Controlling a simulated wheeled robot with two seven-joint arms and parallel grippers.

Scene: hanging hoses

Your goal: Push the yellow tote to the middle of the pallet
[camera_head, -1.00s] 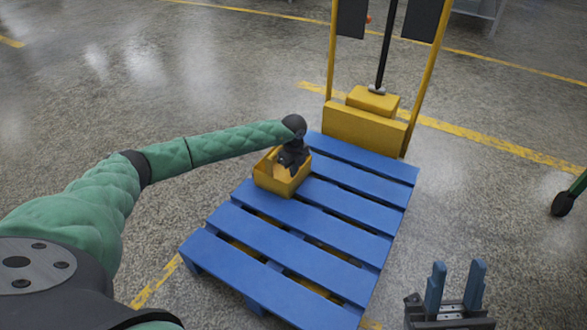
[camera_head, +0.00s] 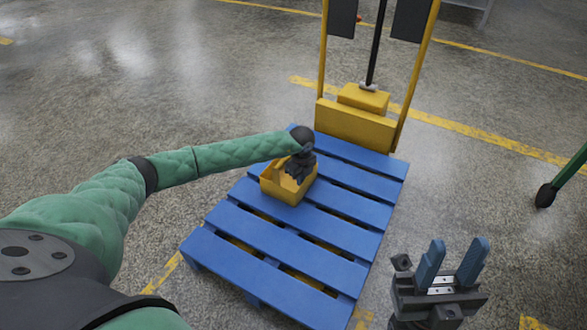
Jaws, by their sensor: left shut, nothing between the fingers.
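The yellow tote (camera_head: 283,191) is an open box standing on the blue pallet (camera_head: 290,236), toward its left edge and a little behind its middle. My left gripper (camera_head: 297,176) reaches down into the tote from the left arm. Its fingers are dark and partly hidden by the tote's walls, and it holds nothing. Whether it touches a wall is not clear. My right gripper (camera_head: 452,266) is at the lower right, beside the pallet, with its two blue fingers spread apart and empty.
A yellow pallet truck (camera_head: 355,122) with a mast stands at the pallet's far end. Pallet slats are bare in front of and to the right of the tote. A dark-tipped green pole (camera_head: 560,177) shows at the right edge. Yellow lines mark the concrete floor.

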